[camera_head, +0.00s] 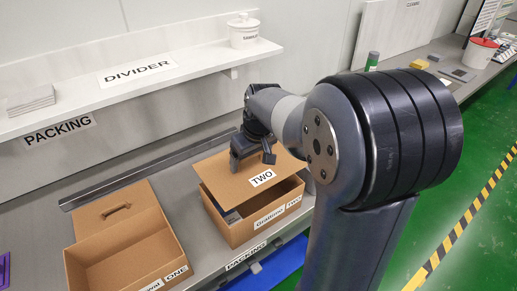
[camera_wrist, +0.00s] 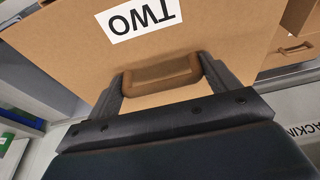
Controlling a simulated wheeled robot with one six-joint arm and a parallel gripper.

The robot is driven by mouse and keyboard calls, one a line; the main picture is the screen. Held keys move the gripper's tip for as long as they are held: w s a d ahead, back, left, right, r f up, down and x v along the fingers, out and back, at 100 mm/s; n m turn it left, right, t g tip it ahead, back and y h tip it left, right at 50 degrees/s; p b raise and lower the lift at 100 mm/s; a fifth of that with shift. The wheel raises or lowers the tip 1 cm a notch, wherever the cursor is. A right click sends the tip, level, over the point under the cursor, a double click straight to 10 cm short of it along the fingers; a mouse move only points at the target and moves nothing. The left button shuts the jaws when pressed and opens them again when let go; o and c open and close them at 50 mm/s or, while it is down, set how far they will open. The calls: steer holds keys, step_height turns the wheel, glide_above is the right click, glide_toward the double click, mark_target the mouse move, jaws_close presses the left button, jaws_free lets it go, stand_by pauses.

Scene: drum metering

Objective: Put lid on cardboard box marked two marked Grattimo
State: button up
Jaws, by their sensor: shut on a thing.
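The cardboard lid marked TWO (camera_head: 255,181) is held tilted over the box marked Grattimo TWO (camera_head: 250,228). It covers part of the opening, and a gap shows at the box's front and left. My gripper (camera_head: 254,156) is above the lid. In the wrist view my gripper (camera_wrist: 161,82) is shut on the lid's brown handle (camera_wrist: 160,74), with a finger at each end of it. The lid's TWO label also shows in the wrist view (camera_wrist: 139,17). Something grey lies inside the box, mostly hidden by the lid. Whether the lid touches the box rim, I cannot tell.
An open cardboard box marked ONE (camera_head: 135,252) stands to the left, with a handled lid (camera_head: 115,208) at its back. A metal rail (camera_head: 150,168) runs behind both boxes. The DIVIDER shelf (camera_head: 140,75) is above, holding a white lidded pot (camera_head: 244,32).

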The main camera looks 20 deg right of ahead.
mark_target(254, 169)
steer(key=shift+s+d+f, duration=0.1)
steer(key=shift+s, duration=0.25)
steer(key=shift+f+b, duration=2.25)
steer(key=shift+f, duration=0.5)
steer(key=shift+f+b, duration=0.35)
steer(key=shift+f, duration=0.2)
steer(key=o, duration=0.9)
steer(key=shift+r, duration=0.1)
steer(key=shift+r+p, duration=2.8)
steer(key=shift+r, duration=0.65)
